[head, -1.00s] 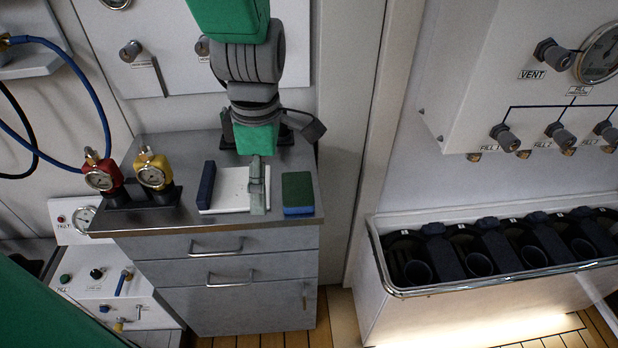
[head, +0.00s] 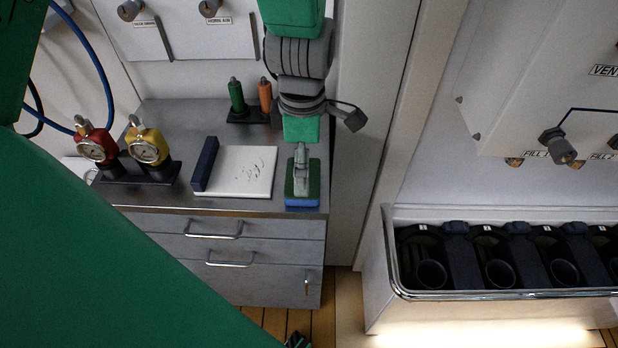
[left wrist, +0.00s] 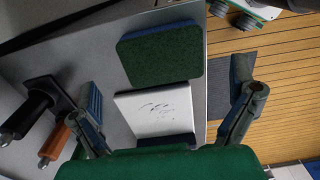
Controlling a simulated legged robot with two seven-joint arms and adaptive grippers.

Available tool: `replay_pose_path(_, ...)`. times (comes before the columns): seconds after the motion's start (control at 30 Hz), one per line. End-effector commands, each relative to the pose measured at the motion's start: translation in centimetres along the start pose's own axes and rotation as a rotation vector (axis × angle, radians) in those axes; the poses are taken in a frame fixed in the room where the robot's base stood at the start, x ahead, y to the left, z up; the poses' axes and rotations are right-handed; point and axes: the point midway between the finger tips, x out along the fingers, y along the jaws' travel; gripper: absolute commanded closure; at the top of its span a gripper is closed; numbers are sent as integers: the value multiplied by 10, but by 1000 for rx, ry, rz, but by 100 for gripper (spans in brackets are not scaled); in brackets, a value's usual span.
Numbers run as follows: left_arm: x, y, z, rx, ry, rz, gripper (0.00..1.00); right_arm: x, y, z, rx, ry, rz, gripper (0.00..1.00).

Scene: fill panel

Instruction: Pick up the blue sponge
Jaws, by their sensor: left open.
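The sponge (head: 303,200) lies on the grey cabinet top near its front right corner. Its upper face is dark green and its lower layer is blue. My left gripper (head: 301,168) hangs over the sponge in the head view, seen nearly edge-on, and hides part of its top. In the left wrist view the sponge (left wrist: 160,54) lies beyond the spread, empty fingers of my left gripper (left wrist: 168,108). I cannot tell the exact height between the fingertips and the sponge.
A white board (head: 245,172) with dark scribbles and a dark blue block (head: 205,164) lie left of the sponge. Red (head: 96,142) and yellow (head: 148,147) gauges stand farther left. Green (head: 237,97) and orange (head: 265,96) handles stand behind. The cabinet edge is close in front.

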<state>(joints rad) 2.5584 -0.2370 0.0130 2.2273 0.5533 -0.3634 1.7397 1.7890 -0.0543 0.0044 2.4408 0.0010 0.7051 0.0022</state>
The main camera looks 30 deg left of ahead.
Motion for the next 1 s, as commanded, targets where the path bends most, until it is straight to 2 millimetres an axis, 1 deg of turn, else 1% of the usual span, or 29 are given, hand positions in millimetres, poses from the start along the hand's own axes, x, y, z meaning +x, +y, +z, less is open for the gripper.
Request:
replay_pose_path(0.07,6,-1,-1,-1,-1,-3,0,1,0,0,0,0,0,60)
replay_pose_path(0.3,42,-4,5,-2,-1,-5,0,6,0,0,-1,0,0,60)
replay_pose_path(0.37,48,-4,5,-2,0,-4,0,7,0,0,-1,0,0,60)
replay_pose_path(0.47,52,-4,5,-2,-2,-1,0,8,0,0,-1,0,0,60)
replay_pose_path(0.67,52,-4,5,-1,-2,0,0,7,0,0,0,1,0,60)
replay_pose_path(0.7,52,-4,5,-2,-2,0,11,7,0,0,0,0,0,60)
replay_pose_path(0.77,52,-4,5,-2,-2,-1,24,7,0,0,0,0,0,60)
replay_pose_path(0.8,52,-4,5,-2,-2,-1,28,7,0,0,0,0,0,60)
replay_pose_path(1.0,52,-3,4,-2,-2,-2,28,7,0,0,0,1,0,60)
